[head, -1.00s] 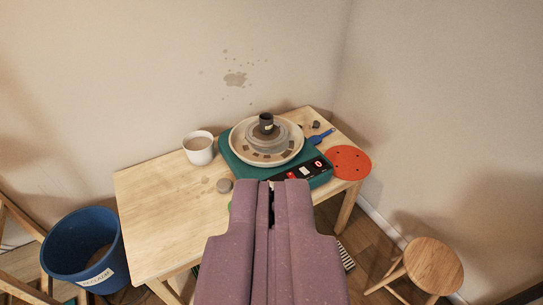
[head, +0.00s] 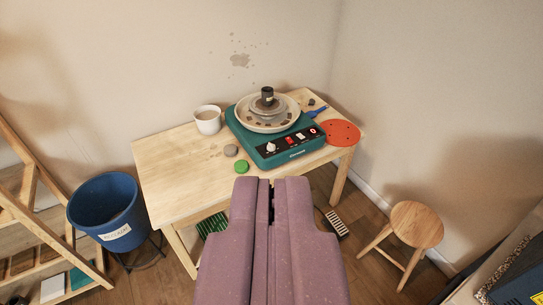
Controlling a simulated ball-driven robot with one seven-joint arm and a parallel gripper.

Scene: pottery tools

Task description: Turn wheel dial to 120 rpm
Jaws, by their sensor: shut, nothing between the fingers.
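The teal pottery wheel (head: 262,151) stands on the wooden table with a pale round splash pan (head: 246,124) on top. Its front panel holds a white dial (head: 270,147) at the left, a red switch, a pale switch and a small red lit display (head: 313,131). The display seems to read 0; the dial's marks are too small to read. My purple gripper (head: 271,182) is shut and empty. In the picture it lies below the wheel's front, apart from the dial.
A white cup (head: 208,120), a grey lump (head: 231,150) and a green disc (head: 241,167) sit on the table (head: 170,175). A red disc (head: 343,133) overhangs its right edge. A blue bucket (head: 108,212) stands left, a stool (head: 416,224) right. A striped pedal (head: 336,223) lies on the floor.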

